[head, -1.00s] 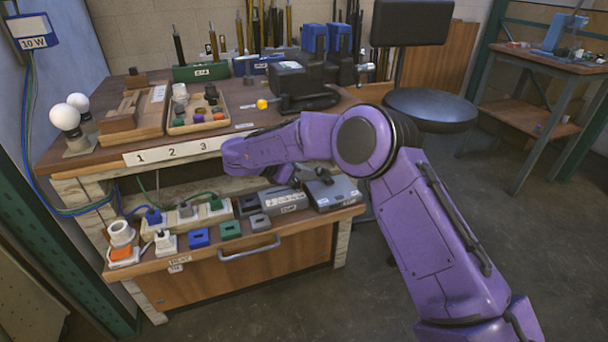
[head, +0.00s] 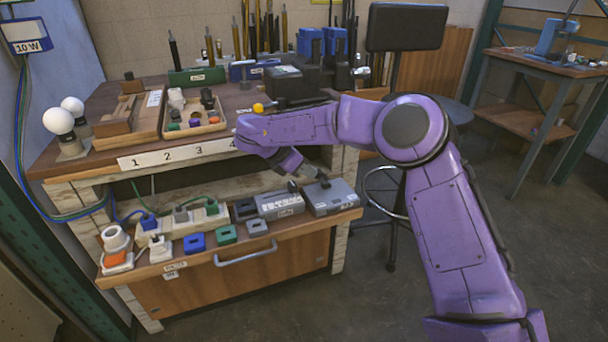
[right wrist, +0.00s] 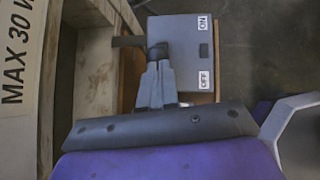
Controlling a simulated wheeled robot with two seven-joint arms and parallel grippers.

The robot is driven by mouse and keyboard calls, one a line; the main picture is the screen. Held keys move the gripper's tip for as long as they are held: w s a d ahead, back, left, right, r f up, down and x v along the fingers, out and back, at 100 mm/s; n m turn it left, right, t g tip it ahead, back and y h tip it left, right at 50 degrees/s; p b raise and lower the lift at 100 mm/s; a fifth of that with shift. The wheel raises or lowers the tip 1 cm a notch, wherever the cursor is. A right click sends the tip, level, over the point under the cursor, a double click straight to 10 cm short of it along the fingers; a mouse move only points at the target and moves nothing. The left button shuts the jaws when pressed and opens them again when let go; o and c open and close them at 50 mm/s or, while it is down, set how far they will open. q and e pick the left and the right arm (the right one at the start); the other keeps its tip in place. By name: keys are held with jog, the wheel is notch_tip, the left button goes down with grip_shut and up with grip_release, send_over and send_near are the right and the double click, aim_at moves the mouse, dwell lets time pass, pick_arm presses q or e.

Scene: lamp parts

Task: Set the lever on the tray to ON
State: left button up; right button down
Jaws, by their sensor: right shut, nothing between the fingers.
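The lever box is grey (right wrist: 185,35) and sits at the right end of the lower tray shelf; it also shows in the head view (head: 335,199). Its top bears an ON label (right wrist: 202,23) at the far end and an OFF label (right wrist: 204,78) nearer my wrist. A dark lever (right wrist: 158,50) stands at the box's left side, about level with the gap between the labels; its exact setting is unclear. My right gripper (right wrist: 156,72) is shut and empty, its fingertips close beside the lever on the OFF side. Contact is unclear. In the head view the right gripper (head: 312,172) is above the box. My left gripper is not in view.
Another grey box (head: 279,205) stands left of the lever box, with several small blocks and plugs further left. The wooden upper bench (head: 120,165) overhangs behind. A pale wooden post (right wrist: 97,70) is left of the lever box. A stool (head: 385,190) stands to the right.

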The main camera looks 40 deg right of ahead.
jog(key=y, duration=0.1)
jog(key=d+y, duration=0.1)
jog(key=d+r+b, duration=0.1)
jog(key=shift+s+t+y, duration=0.3)
jog(key=shift+y, duration=0.1)
jog(key=shift+s+d+r+t+y, duration=0.15)
jog(key=shift+d+r+y, duration=0.05)
jog(key=shift+d+y, duration=0.45)
jog(key=shift+s+d+r+t+y, duration=0.15)
jog(key=shift+d+y, duration=0.35)
jog(key=shift+y, duration=0.25)
jog(key=shift+s+d+m+t+y+b, duration=0.15)
jog(key=shift+s+d+t+y+b, duration=0.1)
jog(key=shift+d+y, duration=0.7)
jog(key=shift+s+d+m+t+y+b, duration=0.15)
jog(key=shift+d+t+y, duration=0.1)
jog(key=shift+d+y, duration=0.65)
jog(key=shift+d+f, duration=0.1)
jog(key=shift+d, duration=0.25)
notch_tip(320, 180, up, 10)
jog(key=s+d+p, duration=0.1)
jog(key=p, duration=0.7)
jog(key=shift+s+d, duration=0.2)
jog(key=shift+s, duration=0.1)
jog(key=shift+f, duration=0.1)
